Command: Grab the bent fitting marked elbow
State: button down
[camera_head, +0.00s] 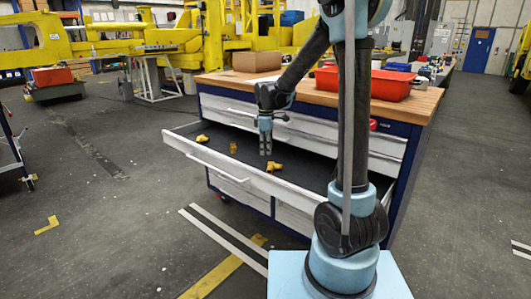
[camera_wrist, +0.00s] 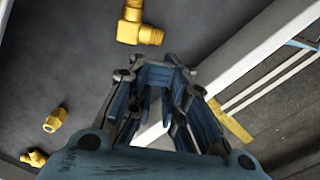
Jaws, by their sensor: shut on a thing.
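The bent brass fitting, the elbow (camera_head: 274,166), lies on the dark floor of the open drawer (camera_head: 304,172), close to its front wall. In the wrist view the elbow (camera_wrist: 140,25) shows an L shape at top centre, beyond my fingertips and apart from them. My gripper (camera_head: 265,152) points down over the drawer, slightly left of the elbow. In the wrist view its fingers (camera_wrist: 155,78) come close together at the far end. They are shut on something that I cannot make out. No marking on the fitting is readable.
Two other brass fittings lie in the drawer: a middle one (camera_head: 233,147) and a left one (camera_head: 202,139). The drawer has low white walls. On the wooden bench top (camera_head: 400,103) stand a red bin (camera_head: 380,84) and a cardboard box (camera_head: 257,61). The floor left of the drawer is clear.

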jog(key=shift+c, duration=2.4)
grip_release()
notch_tip(320, 180, up, 11)
jog(key=shift+r, duration=0.2)
jog(key=shift+w+d, duration=0.1)
jog(key=shift+w, duration=0.05)
send_over(273, 166)
notch_tip(273, 166, down, 4)
jog(key=f, duration=1.1)
jog(key=shift+a+f, duration=0.2)
jog(key=shift+f, duration=0.05)
jog(key=shift+d+f, duration=0.1)
jog(key=shift+f, duration=2.9)
